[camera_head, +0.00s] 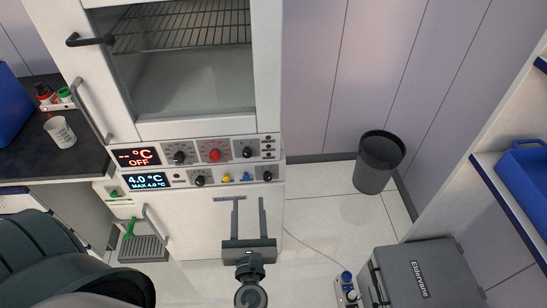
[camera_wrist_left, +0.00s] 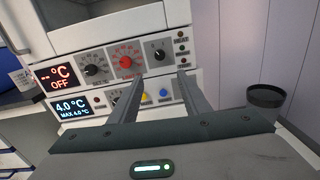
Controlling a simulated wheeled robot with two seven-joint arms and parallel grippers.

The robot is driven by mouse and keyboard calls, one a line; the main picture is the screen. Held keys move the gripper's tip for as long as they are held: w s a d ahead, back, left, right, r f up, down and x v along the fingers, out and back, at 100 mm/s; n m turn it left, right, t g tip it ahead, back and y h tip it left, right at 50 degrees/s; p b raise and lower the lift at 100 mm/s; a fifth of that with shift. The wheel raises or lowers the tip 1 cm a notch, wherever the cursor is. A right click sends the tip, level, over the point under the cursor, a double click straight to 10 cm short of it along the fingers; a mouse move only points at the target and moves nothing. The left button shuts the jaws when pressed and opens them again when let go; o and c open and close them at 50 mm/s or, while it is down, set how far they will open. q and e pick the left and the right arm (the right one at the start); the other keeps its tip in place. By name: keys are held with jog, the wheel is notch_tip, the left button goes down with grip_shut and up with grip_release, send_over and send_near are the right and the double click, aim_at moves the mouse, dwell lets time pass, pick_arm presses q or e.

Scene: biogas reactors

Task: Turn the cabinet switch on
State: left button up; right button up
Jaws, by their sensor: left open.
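The white cabinet (camera_head: 205,226) has a glass-fronted chamber above a two-row control panel. The upper display (camera_head: 137,157) reads "-- °C OFF" in red; the lower display (camera_head: 147,181) reads 4.0 °C. The upper row has a black knob (camera_head: 179,157), a red knob (camera_head: 214,155) and a right black knob (camera_head: 247,152), also in the left wrist view (camera_wrist_left: 158,54). The lower row has black knobs and small yellow and blue buttons. My left gripper (camera_head: 249,201) is open and empty, before and below the panel. My right gripper is not in view.
A dark bench (camera_head: 62,160) with a white cup (camera_head: 60,131) stands left of the cabinet. A black bin (camera_head: 378,162) stands on the floor to the right. A grey case (camera_head: 425,275) is at the lower right. Between cabinet and bin the floor is clear.

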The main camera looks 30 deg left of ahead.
pick_arm(q)
jog(key=shift+d+r+n, duration=0.1)
jog(key=shift+r+n, duration=0.1)
jog(key=shift+n, duration=0.2)
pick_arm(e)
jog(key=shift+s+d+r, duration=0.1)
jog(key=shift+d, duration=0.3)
pick_arm(q)
jog(key=shift+w, duration=0.15)
jog(key=p, duration=0.4)
send_near(247, 156)
jog(key=x, duration=0.7)
jog(key=shift+w, duration=0.2)
jog(key=shift+x, duration=0.8)
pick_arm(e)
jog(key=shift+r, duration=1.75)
pick_arm(q)
jog(key=shift+s, duration=0.1)
